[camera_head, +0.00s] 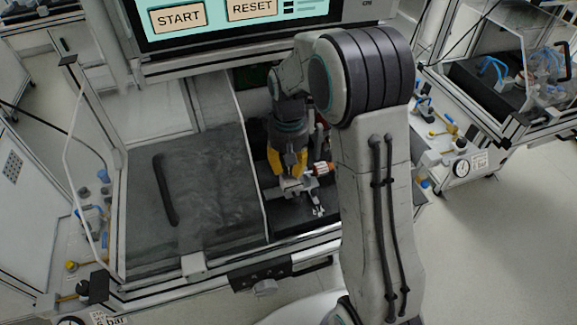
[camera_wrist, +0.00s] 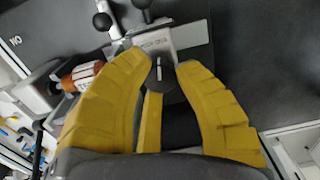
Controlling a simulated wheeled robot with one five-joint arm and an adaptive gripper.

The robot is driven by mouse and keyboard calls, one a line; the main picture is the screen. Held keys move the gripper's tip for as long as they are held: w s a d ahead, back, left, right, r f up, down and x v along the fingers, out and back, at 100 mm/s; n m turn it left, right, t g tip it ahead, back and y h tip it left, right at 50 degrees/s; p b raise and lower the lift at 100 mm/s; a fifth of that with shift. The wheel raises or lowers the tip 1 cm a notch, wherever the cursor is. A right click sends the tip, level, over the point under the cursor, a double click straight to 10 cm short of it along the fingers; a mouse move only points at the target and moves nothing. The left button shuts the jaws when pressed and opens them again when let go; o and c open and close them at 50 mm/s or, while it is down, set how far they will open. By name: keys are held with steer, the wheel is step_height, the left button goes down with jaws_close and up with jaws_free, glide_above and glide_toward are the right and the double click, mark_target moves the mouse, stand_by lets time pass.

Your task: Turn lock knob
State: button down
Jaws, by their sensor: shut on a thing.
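The lock knob (camera_wrist: 160,88) looks like a dark round piece with a light slot mark, beside a silver metal block (camera_wrist: 178,37). My gripper (camera_wrist: 158,60) has its yellow fingers on both sides of the knob and is shut on it. In the head view my gripper (camera_head: 290,178) points down onto the silver fixture (camera_head: 283,191) inside the test bay. The knob is hidden there by the fingers. An orange and white stator (camera_wrist: 82,76) lies left of the fingers in the wrist view, and right of them in the head view (camera_head: 322,168).
Black ball-ended levers (camera_wrist: 102,21) stand near the block. A screen (camera_head: 225,15) with START and RESET buttons hangs above. A metal frame edge (camera_head: 230,260) runs along the front.

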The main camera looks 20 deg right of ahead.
steer(key=m, duration=0.6)
steer(key=shift+s+f+b, duration=0.1)
steer(key=shift+f+b, duration=0.05)
steer(key=shift+b, duration=0.2)
stand_by(0.4)
steer(key=c, duration=0.9)
jaws_free()
step_height(320, 180, up, 12)
steer(key=shift+r, duration=0.1)
stand_by(0.3)
